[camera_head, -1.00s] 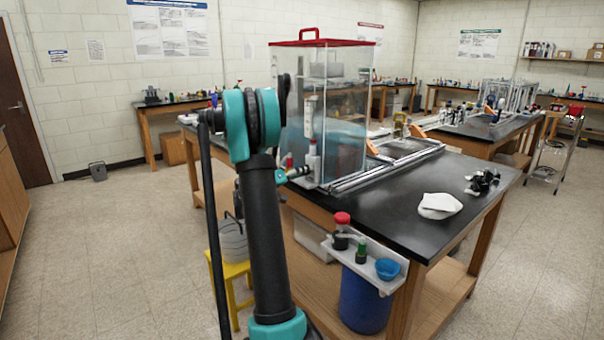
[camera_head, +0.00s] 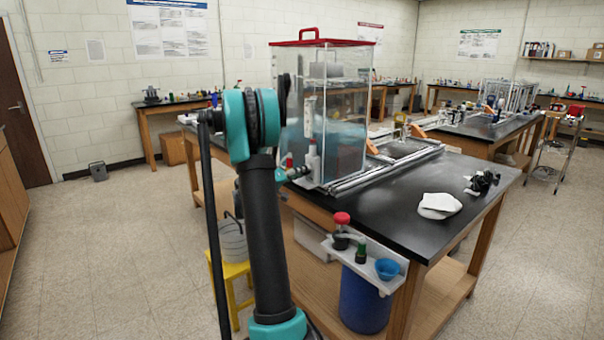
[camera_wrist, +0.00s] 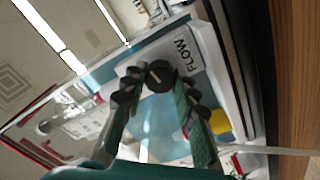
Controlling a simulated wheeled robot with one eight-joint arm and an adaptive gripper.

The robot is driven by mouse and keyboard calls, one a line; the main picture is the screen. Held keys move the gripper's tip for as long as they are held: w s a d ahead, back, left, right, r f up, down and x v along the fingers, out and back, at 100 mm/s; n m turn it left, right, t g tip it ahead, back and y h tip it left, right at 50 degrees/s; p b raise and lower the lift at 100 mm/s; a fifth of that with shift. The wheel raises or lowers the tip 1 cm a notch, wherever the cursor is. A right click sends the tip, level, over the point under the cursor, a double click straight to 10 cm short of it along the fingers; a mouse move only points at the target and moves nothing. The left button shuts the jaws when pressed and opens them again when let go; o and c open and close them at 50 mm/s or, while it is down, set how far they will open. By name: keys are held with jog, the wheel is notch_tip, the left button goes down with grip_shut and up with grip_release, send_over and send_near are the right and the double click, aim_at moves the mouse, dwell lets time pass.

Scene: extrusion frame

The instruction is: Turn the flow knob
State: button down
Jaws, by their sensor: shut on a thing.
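The flow knob (camera_wrist: 158,72) is a round black knob with a pale line on its face. It is on a white panel with a "FLOW" label (camera_wrist: 186,54) in the wrist view. My gripper (camera_wrist: 158,84) has its two dark-tipped fingers on either side of the knob and is shut on it.
The black bench (camera_head: 400,200) carries a metal rail frame (camera_head: 390,168), a white cloth (camera_head: 438,206) and a small black part (camera_head: 484,181). A white side shelf (camera_head: 345,262) holds a red-capped bottle and a blue bowl. A yellow stool (camera_head: 235,272) stands left of the bench.

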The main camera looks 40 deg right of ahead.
jog(key=n, duration=1.2)
jog(key=shift+n, duration=0.3)
dwell(0.4)
jog(key=c, duration=1.2)
grip_release()
jog(key=a, duration=0.8)
jog(key=s+a, duration=0.1)
jog(key=a, duration=0.3)
